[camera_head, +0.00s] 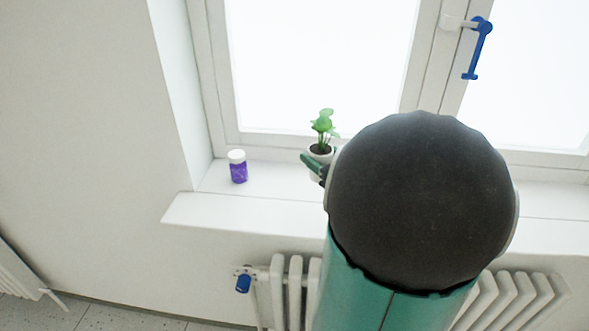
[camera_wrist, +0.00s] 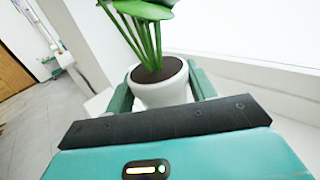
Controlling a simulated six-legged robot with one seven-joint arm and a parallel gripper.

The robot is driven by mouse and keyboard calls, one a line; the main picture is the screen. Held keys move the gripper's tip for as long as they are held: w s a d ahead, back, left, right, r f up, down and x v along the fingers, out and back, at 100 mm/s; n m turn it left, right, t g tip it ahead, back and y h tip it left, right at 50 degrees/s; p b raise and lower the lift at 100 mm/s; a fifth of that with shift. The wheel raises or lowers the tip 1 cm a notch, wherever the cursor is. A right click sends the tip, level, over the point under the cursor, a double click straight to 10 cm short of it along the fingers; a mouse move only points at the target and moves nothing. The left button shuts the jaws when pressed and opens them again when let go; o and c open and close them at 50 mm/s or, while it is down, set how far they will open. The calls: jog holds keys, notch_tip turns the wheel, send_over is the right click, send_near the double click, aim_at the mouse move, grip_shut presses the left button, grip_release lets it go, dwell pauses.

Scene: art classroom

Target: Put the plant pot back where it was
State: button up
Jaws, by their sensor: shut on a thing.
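The plant pot (camera_head: 320,152) is small and white, with dark soil and a green leafy plant. It is at the windowsill in the head view, partly hidden by my arm. In the wrist view the pot (camera_wrist: 160,92) stands upright between the two green fingers of my gripper (camera_wrist: 163,95), which is shut on it. In the head view one finger of my gripper (camera_head: 313,163) shows at the pot's left side. Whether the pot's base touches the sill is hidden.
A purple jar with a white lid (camera_head: 238,167) stands on the windowsill (camera_head: 213,209) left of the pot. The window (camera_head: 225,80) is behind. A radiator (camera_head: 296,285) is below the sill. The sill between jar and pot is clear.

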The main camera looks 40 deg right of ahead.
jog(key=shift+w+d+f, duration=0.6)
jog(key=shift+w+f, duration=0.8)
jog(key=shift+f, duration=0.4)
jog(key=shift+w+d+f, duration=0.6)
jog(key=shift+w+f, duration=0.75)
jog(key=shift+f, duration=0.4)
jog(key=shift+w+d+f, duration=0.6)
jog(key=shift+w+f, duration=0.8)
jog(key=shift+f, duration=0.4)
jog(key=shift+f, duration=0.1)
jog(key=o, duration=1.2)
